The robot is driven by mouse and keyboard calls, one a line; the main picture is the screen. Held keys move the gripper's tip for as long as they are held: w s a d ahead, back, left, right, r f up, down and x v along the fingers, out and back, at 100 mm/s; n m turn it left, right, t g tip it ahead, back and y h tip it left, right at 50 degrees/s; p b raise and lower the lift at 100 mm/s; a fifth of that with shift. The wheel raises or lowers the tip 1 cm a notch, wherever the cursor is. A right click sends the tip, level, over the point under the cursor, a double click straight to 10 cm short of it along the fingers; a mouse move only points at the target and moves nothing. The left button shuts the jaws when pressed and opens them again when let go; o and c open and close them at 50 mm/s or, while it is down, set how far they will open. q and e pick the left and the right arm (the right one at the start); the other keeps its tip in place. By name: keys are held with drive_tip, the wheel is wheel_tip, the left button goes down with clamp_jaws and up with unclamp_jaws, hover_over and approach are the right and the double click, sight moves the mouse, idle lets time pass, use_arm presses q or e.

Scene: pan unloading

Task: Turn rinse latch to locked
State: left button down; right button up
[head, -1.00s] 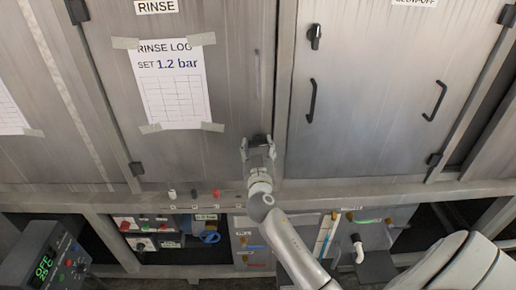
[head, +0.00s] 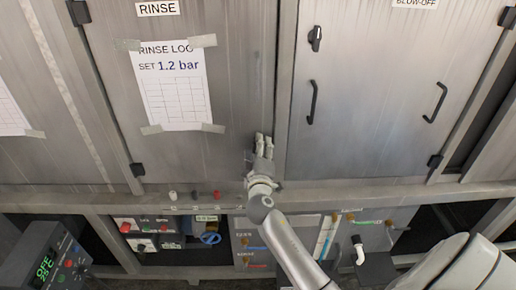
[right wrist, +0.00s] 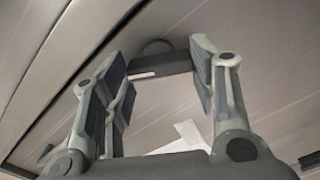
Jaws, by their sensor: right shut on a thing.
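The rinse door (head: 225,85) is a grey metal panel under a RINSE label (head: 157,8). My right gripper (head: 264,140) is at the lower right of this door, near its right edge. The rinse latch (right wrist: 160,62) is a dark handle with a round hub, seen between the gripper's fingers in the right wrist view. In the head view the gripper hides most of the latch, and only a dark bit (head: 248,156) shows left of the fingers. My left gripper is out of view.
The blow-off door (head: 385,100) at right has a black latch (head: 315,38) and black handles (head: 311,101). A taped rinse log sheet (head: 176,90) hangs on the rinse door. A ledge with small knobs (head: 195,195) runs below. A control box (head: 45,260) stands at lower left.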

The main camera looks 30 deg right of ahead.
drive_tip(key=n+p, duration=0.1)
drive_tip(key=n, duration=0.4)
drive_tip(key=shift+f+n, duration=0.1)
drive_tip(key=shift+n, duration=0.2)
idle(0.4)
drive_tip(key=o, duration=1)
drive_tip(key=shift+o, duration=0.2)
drive_tip(key=v, duration=1.2)
drive_tip(key=shift+a+f, duration=0.1)
drive_tip(key=shift+f, duration=0.05)
